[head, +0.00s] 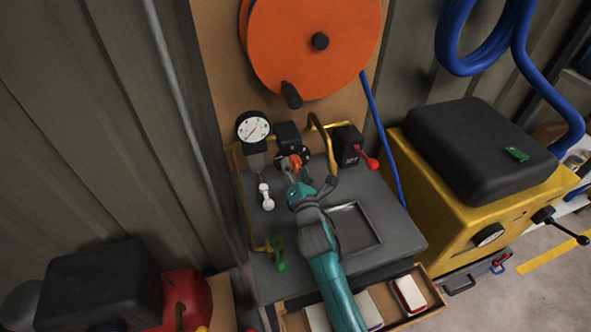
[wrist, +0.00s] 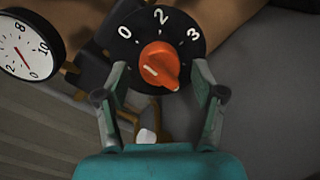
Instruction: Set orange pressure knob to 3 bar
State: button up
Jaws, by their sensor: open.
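The orange knob (wrist: 162,66) sits on a round black dial (wrist: 136,48) with white marks 0, 2 and 3. A short white line on the knob lies on its lower left side, below the 0 mark. My gripper (wrist: 159,72) is open, with one finger on each side of the knob; I cannot tell whether either finger touches it. In the head view the knob (head: 295,161) is at the back of the grey bench panel, and my gripper (head: 293,171) is at it. A white-faced gauge (wrist: 28,45) with a red needle is to the left.
In the head view a white lever (head: 266,197), a green valve handle (head: 278,254) and a red-handled lever (head: 368,160) stand around the panel. A brass pipe (head: 325,140) curves close to my gripper on the right. An orange reel (head: 312,40) hangs above.

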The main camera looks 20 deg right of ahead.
jog(key=c, duration=1.1)
jog(key=shift+c, duration=0.2)
jog(key=shift+m, duration=0.3)
jog(key=m, duration=0.4)
jog(key=shift+r+g, duration=0.15)
jog(key=shift+g, duration=0.15)
jog(key=m, duration=0.4)
jog(key=shift+m+y, duration=0.3)
jog(key=shift+m, duration=0.1)
jog(key=m+y, duration=0.1)
jog(key=m, duration=0.4)
jog(key=shift+d+r+g, duration=0.1)
jog(key=shift+r+g, duration=0.05)
jog(key=shift+g, duration=0.15)
jog(key=m, duration=0.3)
jog(key=shift+d+m, duration=0.1)
jog(key=shift+m, duration=0.5)
